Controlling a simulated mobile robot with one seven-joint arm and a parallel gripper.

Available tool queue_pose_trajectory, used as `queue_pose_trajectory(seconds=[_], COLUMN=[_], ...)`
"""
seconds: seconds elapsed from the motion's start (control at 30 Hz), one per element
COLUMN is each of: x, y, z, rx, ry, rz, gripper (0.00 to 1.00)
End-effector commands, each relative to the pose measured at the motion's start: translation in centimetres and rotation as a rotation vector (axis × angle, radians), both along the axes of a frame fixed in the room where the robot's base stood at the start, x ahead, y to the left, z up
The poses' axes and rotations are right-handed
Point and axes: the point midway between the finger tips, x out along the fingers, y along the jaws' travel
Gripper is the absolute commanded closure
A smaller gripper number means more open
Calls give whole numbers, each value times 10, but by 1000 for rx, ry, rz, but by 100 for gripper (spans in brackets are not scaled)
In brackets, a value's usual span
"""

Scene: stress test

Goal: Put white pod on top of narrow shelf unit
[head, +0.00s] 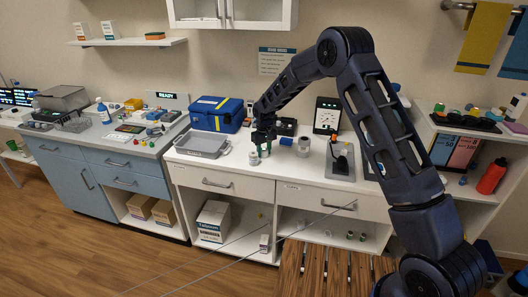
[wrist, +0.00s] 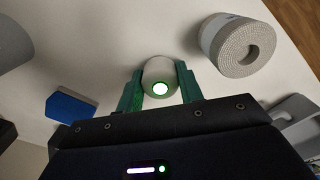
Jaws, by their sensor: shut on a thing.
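The white pod (wrist: 160,82) is a rounded pale thing with a glowing green-ringed end. In the wrist view it sits between the green fingertips of my gripper (wrist: 160,92), which is shut on it. In the head view my gripper (head: 263,146) is low over the white counter (head: 325,168), and its fingers mostly hide the pod. I cannot tell whether the pod touches the counter. A white shelf unit (head: 446,180) stands at the right, partly behind my arm; it may be the narrow shelf unit. Its top holds several small things.
A grey-white roll (wrist: 238,45) lies close beside the pod, and a blue block (wrist: 72,107) is on the other side. A grey tray (head: 202,145) and blue case (head: 216,113) stand left of my gripper. A red bottle (head: 491,177) stands at the right unit.

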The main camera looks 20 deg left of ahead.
Motion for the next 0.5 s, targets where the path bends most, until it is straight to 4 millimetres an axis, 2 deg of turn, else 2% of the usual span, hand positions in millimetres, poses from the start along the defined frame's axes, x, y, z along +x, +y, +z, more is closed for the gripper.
queue_pose_trajectory(seconds=[0.37,0.4,0.5], x=[0,0,0], y=[0,0,0], z=[-3,-3,-3], rx=[0,1,1], ry=[0,-1,-1], rz=[-1,-1,-1], gripper=[85,58,42])
